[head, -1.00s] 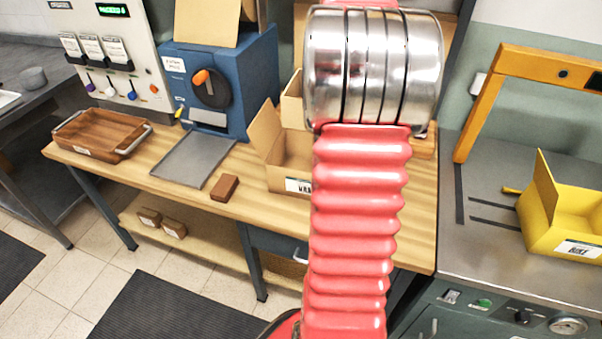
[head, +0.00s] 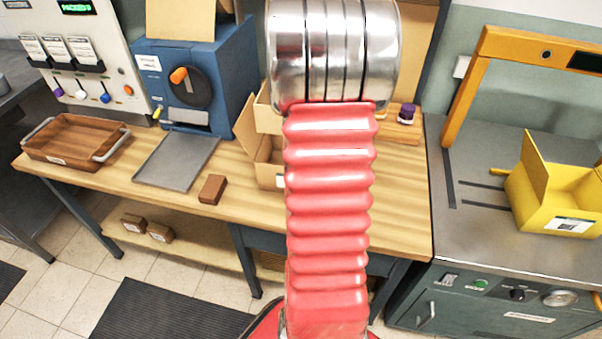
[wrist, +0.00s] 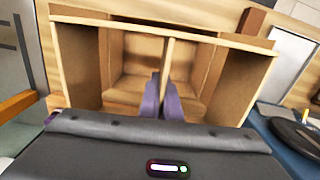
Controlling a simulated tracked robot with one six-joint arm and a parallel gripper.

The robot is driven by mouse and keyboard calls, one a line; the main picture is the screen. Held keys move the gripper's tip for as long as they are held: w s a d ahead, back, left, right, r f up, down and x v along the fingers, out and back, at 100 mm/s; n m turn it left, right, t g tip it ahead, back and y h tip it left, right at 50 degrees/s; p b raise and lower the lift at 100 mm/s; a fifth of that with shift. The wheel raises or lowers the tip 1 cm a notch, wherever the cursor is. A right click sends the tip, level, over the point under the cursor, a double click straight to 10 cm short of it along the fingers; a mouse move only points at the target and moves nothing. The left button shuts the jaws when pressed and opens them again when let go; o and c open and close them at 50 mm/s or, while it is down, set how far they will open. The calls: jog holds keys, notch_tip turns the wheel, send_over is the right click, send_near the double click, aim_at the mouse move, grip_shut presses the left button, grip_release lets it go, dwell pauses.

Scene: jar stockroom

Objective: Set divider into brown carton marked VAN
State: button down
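A brown carton (head: 268,163) stands open on the wooden bench, partly behind my arm. Its label is almost wholly hidden now, so I cannot read it. In the wrist view the carton (wrist: 80,65) is seen from above, with its inside split into two bays. The divider (wrist: 170,55), a thin cardboard panel, stands upright between the bays and appears to be within the carton walls. My gripper (wrist: 163,85) has its two purple fingers close together, one on each side of the divider, seemingly pinching it. The head view hides the gripper behind my arm.
A brown block (head: 212,189) and a grey tray (head: 178,160) lie left of the carton. Beyond are a wooden tray (head: 75,140) and a blue machine (head: 200,80). A purple-lidded jar (head: 407,113) stands right of my arm. A yellow carton (head: 560,200) sits on the metal counter.

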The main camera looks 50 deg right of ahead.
jog(key=shift+f, duration=0.9)
jog(key=shift+s, duration=0.1)
notch_tip(320, 180, down, 14)
jog(key=shift+f, duration=0.1)
jog(key=shift+f, duration=1.9)
jog(key=shift+f, duration=0.6)
jog(key=c, duration=2)
grip_release()
